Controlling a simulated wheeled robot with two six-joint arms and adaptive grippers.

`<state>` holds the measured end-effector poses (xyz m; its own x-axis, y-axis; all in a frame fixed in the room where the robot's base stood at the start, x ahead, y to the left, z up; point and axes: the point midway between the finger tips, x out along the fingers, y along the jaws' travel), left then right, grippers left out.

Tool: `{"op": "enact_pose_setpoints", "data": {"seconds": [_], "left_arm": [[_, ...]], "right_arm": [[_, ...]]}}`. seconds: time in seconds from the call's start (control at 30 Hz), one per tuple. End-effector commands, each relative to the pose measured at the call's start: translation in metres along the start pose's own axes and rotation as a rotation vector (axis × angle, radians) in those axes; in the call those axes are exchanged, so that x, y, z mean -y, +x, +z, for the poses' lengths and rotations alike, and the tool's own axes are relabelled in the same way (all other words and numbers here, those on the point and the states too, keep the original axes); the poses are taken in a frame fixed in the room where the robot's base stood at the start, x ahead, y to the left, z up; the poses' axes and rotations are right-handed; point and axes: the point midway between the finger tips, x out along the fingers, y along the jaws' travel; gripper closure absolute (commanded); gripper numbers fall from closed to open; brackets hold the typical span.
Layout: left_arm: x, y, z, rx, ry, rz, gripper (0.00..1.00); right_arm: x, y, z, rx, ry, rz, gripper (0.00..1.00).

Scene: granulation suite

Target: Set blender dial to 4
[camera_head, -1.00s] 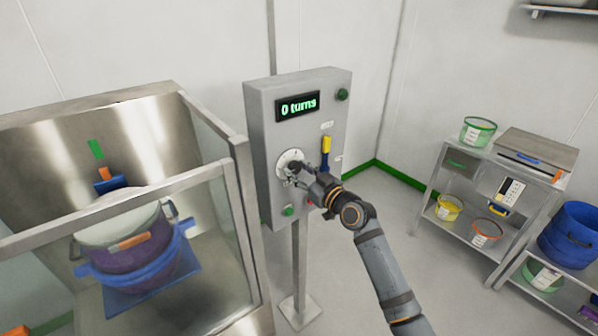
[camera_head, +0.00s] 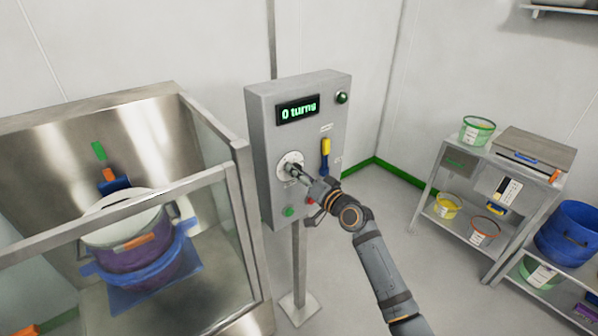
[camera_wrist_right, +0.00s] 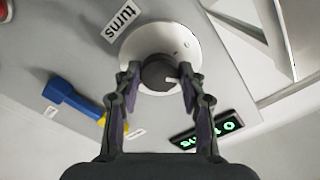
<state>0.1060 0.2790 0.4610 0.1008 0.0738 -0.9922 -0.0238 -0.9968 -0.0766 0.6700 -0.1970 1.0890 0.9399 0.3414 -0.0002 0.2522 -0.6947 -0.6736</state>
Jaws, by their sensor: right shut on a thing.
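The blender dial is a round white plate (camera_head: 290,158) with a dark knob (camera_wrist_right: 158,72) at its centre, on the front of a grey control box (camera_head: 262,150). In the right wrist view a small light mark shows on the knob. My right gripper (camera_head: 298,172) is at the dial; in the right wrist view its two fingers (camera_wrist_right: 160,86) are shut on the knob, one on each side. The green display (camera_head: 297,109) on the box reads "0 turns"; it also shows in the right wrist view (camera_wrist_right: 207,130). My left gripper is not in view.
A blue and yellow lever (camera_head: 325,158) is right of the dial. A green button (camera_head: 289,212) sits below it, and a green lamp (camera_head: 341,97) at top right. A steel enclosure (camera_head: 235,215) with a purple bowl stands left; a shelf (camera_head: 430,190) with tubs stands right.

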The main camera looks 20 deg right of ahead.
Motion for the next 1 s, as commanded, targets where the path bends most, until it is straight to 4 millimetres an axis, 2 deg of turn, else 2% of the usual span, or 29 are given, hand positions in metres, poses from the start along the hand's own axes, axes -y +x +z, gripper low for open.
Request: {"op": "enact_pose_setpoints", "data": {"seconds": [0.33, 0.87, 0.9, 1.0], "left_arm": [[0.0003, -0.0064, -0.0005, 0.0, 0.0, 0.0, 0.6], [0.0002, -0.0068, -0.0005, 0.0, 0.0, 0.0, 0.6], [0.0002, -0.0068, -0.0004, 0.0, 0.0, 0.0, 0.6], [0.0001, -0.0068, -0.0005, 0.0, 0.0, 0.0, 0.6]], "right_arm": [[-0.0001, 0.0, -0.0002, 0.0, 0.13, 0.001, 0.91], [-0.0004, -0.0001, 0.0002, 0.0, 0.152, 0.001, 0.91], [-0.0004, -0.0001, 0.0002, 0.0, 0.151, 0.001, 0.57], [-0.0003, -0.0001, 0.0002, 0.0, 0.151, 0.001, 0.43]]}}
